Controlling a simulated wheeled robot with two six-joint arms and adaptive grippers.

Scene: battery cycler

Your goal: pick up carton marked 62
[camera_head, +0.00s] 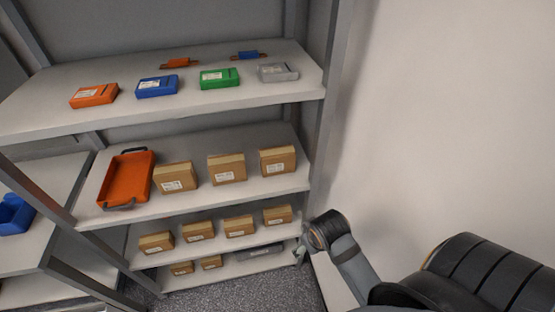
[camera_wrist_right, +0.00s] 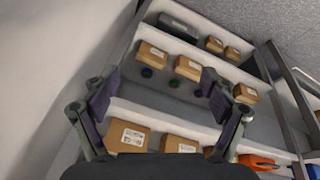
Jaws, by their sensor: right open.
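Brown cartons with white labels stand on three shelf levels; the label numbers are too small to read, so I cannot tell which is 62. In the head view, the middle shelf holds a left carton (camera_head: 176,177), a centre carton (camera_head: 227,168) and a right carton (camera_head: 277,160). Several smaller cartons stand one level lower, the rightmost (camera_head: 277,214) nearest my arm. My right gripper (camera_head: 301,252) is by the shelf's right end. In the right wrist view it (camera_wrist_right: 163,92) is open and empty, facing the shelves, with a large labelled carton (camera_wrist_right: 127,136) below its left finger. My left gripper is out of view.
The shelf rack's right post (camera_head: 325,110) and a plain wall (camera_head: 450,110) flank my right arm. An orange tray (camera_head: 110,193) sits left of the cartons. The bottom level holds two small cartons (camera_head: 211,262) and a grey box (camera_head: 260,252). Coloured boxes line the top shelf.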

